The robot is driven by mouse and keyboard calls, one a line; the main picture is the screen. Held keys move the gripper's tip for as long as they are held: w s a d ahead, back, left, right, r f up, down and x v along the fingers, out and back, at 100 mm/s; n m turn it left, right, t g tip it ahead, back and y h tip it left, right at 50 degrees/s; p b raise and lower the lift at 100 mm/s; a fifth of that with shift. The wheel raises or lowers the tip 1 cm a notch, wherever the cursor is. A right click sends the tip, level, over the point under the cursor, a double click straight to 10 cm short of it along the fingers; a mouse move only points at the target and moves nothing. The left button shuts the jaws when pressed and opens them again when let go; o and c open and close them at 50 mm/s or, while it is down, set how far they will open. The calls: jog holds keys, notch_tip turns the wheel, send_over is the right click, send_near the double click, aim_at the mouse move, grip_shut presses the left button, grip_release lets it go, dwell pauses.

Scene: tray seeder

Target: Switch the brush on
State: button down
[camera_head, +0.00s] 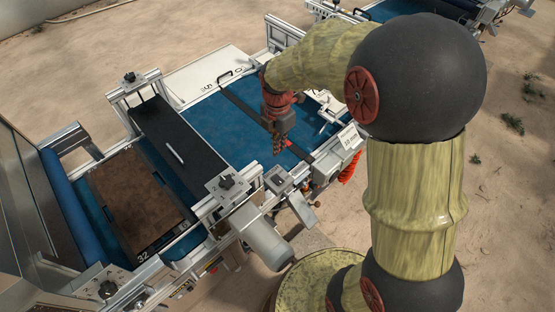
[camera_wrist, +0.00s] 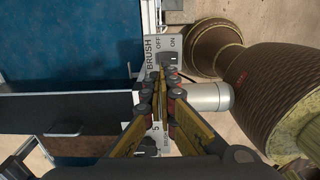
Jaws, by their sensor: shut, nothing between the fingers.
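The brush switch plate (camera_wrist: 152,46), light grey and lettered BRUSH, OFF and ON, is at the top middle of the wrist view. A small dark switch (camera_wrist: 168,57) is on it, partly hidden by my fingers; I cannot tell which way it is set. My gripper (camera_wrist: 161,74) is shut and empty, with its fingertips pointing at the plate and overlapping its lower edge in the picture. Contact cannot be told. In the head view my gripper (camera_head: 278,150) points down above the near side of the seeder, close to a small grey box (camera_head: 279,180).
A silver motor (camera_head: 262,235) sticks out below the box; a motor also shows in the wrist view (camera_wrist: 208,97). A brown soil-filled tray (camera_head: 146,245) lies on the blue belt at left. A dark cover (camera_head: 160,125) spans the belt. A control box (camera_head: 327,168) hangs right.

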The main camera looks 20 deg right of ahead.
aim_at(277, 174)
notch_tip(277, 174, down, 14)
jog(key=shift+r, duration=0.25)
dwell(0.3)
jog(key=shift+w+a+f+g+p, duration=0.1)
jog(key=shift+w+f+g+p, duration=0.1)
jog(key=shift+f+g+p, duration=0.25)
jog(key=shift+s+r, duration=0.1)
jog(key=shift+s+d+r, duration=0.3)
jog(key=shift+s, duration=0.35)
notch_tip(277, 174, up, 12)
jog(key=w, duration=0.1)
jog(key=shift+a, duration=0.2)
dwell(0.4)
